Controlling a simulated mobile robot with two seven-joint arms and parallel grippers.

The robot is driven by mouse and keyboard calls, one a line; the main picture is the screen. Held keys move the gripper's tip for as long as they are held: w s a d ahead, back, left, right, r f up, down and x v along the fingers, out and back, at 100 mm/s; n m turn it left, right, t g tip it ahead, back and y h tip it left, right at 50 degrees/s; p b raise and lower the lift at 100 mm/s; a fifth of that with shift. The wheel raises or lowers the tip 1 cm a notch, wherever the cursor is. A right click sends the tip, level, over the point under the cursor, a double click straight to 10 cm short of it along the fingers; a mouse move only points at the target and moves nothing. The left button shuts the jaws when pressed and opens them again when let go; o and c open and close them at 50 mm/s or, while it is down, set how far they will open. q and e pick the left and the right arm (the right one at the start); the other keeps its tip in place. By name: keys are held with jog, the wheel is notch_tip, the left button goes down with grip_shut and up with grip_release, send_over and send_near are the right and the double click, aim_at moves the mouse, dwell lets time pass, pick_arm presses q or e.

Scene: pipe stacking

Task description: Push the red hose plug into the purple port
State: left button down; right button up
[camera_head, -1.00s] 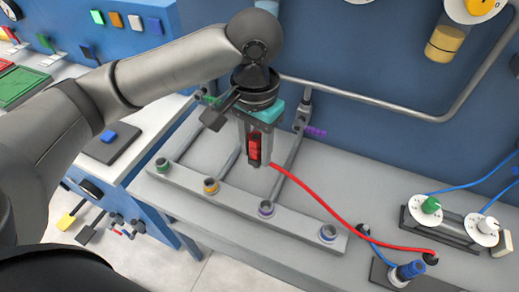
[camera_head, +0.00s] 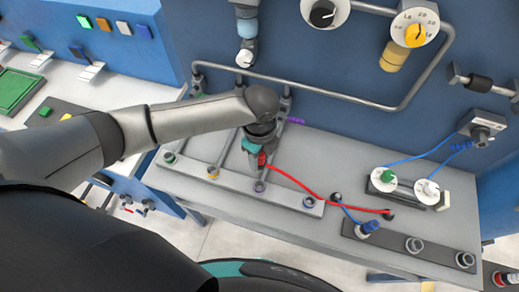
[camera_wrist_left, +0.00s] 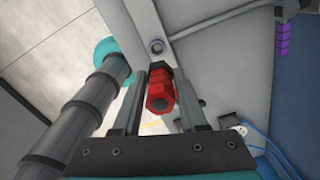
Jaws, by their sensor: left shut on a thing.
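My left gripper (camera_head: 258,170) is shut on the red hose plug (camera_head: 262,159), just behind the purple port in the head view. The wrist view shows the red plug (camera_wrist_left: 160,90) between both fingers. The purple port (camera_head: 260,187) is in the grey rail, between the orange and blue ports. In the wrist view a ringed port (camera_wrist_left: 157,46) lies just beyond the plug, its opening visible and apart from the plug. Its colour is hard to tell there. The red hose (camera_head: 320,197) trails right from the plug. My right gripper is not in view.
The green port (camera_head: 170,158), orange port (camera_head: 213,172) and blue port (camera_head: 309,202) share the rail. Grey pipes run back from it. The hose ends at a dark fitting (camera_head: 389,214). A knob box (camera_head: 408,188) with blue cables stands at right.

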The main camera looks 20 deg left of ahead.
pick_arm(q)
jog(key=shift+s+d+m+p, duration=0.1)
jog(key=shift+s+m+p, duration=0.3)
jog(key=shift+m, duration=0.5)
jog(key=shift+f, duration=0.35)
jog(key=shift+f+b, duration=0.8)
jog(key=shift+b, duration=0.15)
notch_tip(320, 180, down, 7)
jog(key=b, duration=0.8)
jog(key=shift+f+b, duration=0.15)
jog(key=shift+b, duration=0.2)
jog(key=shift+f, duration=0.65)
jog(key=shift+f+b, duration=0.5)
jog(key=shift+f, duration=0.5)
